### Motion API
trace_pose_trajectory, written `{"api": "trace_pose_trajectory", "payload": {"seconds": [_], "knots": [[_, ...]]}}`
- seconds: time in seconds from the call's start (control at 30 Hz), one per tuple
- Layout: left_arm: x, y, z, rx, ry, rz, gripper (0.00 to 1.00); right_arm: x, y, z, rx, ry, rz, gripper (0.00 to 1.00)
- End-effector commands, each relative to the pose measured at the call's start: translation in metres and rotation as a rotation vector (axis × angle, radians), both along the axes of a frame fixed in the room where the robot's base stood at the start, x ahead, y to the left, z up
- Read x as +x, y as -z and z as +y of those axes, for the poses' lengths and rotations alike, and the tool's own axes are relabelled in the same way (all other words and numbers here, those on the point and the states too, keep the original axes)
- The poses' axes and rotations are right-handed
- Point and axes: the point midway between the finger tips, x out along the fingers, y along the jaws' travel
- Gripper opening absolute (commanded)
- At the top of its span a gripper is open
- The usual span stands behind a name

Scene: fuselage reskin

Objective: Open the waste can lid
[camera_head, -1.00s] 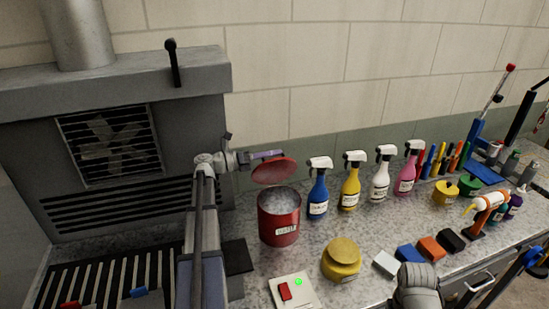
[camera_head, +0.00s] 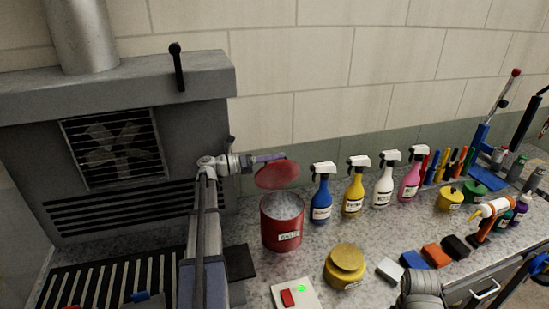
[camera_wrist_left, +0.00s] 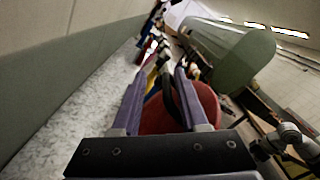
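The red waste can (camera_head: 282,232) stands on the bench with its mouth uncovered and greyish contents showing. Its round red lid (camera_head: 278,175) is raised and tilted steeply above the can's back rim. The lid also shows in the left wrist view (camera_wrist_left: 205,105), behind and between the fingers. My left gripper (camera_head: 268,157) is at the lid's upper edge. In the left wrist view its two purple fingers (camera_wrist_left: 160,95) stand apart, with a dark curved piece between them; contact with the lid cannot be made out. My right gripper's fingers are not visible.
Spray bottles (camera_head: 321,192) stand right of the can. A yellow round container (camera_head: 345,266) and a switch box (camera_head: 297,294) with a red switch sit in front. A grey vented unit (camera_head: 130,140) fills the left. Coloured blocks (camera_head: 412,258) lie at front right.

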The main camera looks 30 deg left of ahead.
Motion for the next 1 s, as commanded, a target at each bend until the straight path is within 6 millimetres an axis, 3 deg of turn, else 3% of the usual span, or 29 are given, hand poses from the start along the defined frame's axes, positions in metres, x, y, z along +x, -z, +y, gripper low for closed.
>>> {"api": "trace_pose_trajectory", "payload": {"seconds": [0.33, 0.7, 1.0], "knots": [[-0.005, -0.001, 0.003, -0.003, 0.000, -0.001, 0.42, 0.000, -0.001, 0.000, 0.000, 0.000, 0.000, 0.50], [-0.047, -0.001, 0.040, -0.001, -0.003, -0.001, 0.42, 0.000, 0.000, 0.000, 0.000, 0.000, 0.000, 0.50], [-0.060, -0.001, 0.051, -0.001, 0.000, -0.001, 0.42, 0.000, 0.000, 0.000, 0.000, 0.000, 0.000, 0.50]]}}
